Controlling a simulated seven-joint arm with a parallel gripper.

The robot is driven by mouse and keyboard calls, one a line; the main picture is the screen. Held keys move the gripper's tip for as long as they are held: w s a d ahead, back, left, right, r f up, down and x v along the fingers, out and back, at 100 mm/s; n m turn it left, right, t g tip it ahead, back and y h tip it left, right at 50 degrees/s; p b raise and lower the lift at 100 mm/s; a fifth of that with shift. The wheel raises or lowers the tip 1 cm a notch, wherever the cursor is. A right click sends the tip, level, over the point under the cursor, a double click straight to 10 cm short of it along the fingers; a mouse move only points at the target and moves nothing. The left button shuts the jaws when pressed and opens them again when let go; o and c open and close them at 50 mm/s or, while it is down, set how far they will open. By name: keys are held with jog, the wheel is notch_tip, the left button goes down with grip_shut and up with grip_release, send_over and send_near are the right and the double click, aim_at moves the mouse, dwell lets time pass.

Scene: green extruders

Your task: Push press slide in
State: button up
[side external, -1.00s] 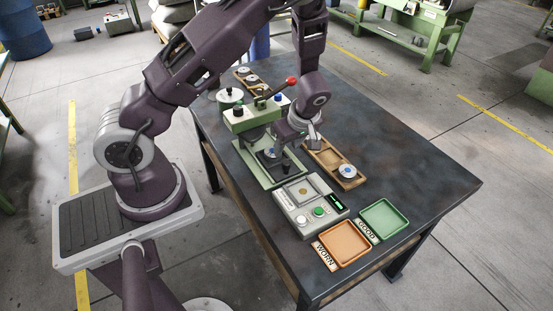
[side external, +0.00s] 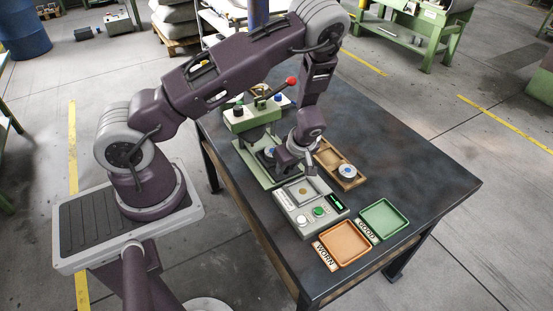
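The green press (side external: 241,121) stands on the left part of the dark table, with a red-knobbed lever (side external: 291,81) on top. Its green base (side external: 262,173) reaches toward the table's front. A dark slide (side external: 265,158) with a round part sits low at the front of the press, partly hidden by my gripper. My gripper (side external: 296,165) is low over the right side of the press base, close beside the slide. I cannot tell whether it touches the slide. Its fingers are too small and covered to tell whether they are open or shut.
A grey tester (side external: 292,204) with buttons and a lit display stands just in front of my gripper. A wooden tray (side external: 335,158) with a blue-centred disc (side external: 347,171) lies to the right. Orange (side external: 344,242) and green (side external: 384,219) trays stand at the front right. The table's right side is clear.

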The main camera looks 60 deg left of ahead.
aim_at(270, 148)
jog(key=shift+c, duration=1)
jog(key=shift+a, duration=0.1)
jog(key=shift+a, duration=4.75)
jog(key=o, duration=0.9)
jog(key=shift+o, duration=0.2)
jog(key=shift+s, duration=0.15)
